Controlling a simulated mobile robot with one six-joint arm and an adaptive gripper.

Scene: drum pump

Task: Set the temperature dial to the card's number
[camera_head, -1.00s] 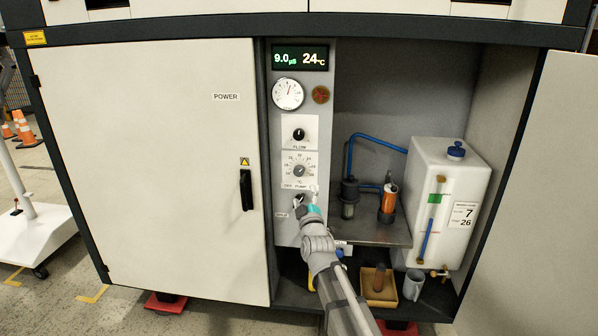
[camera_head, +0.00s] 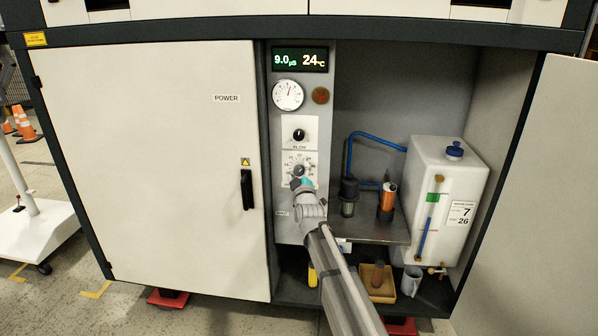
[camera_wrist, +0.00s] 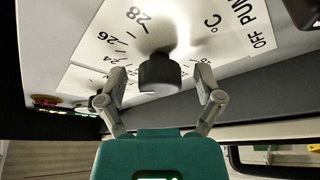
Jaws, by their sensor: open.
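The temperature dial (camera_head: 300,170) is a black knob on a white scale plate in the middle of the grey panel. My gripper (camera_head: 301,181) is in front of it and hides its lower part. In the wrist view the dark knob (camera_wrist: 160,73) stands between my two open fingers (camera_wrist: 161,76), with a gap on both sides. Scale marks 24, 26 and 28 show to its left and above it. The card (camera_head: 461,214) on the white tank shows 7 and 26. The display (camera_head: 300,59) reads 9.0 µS and 24 °C.
The flow knob (camera_head: 299,134) sits just above the dial, under a round gauge (camera_head: 288,95). The closed POWER door (camera_head: 150,170) is left of the panel. A metal shelf (camera_head: 375,232) and the white tank (camera_head: 430,190) are to the right.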

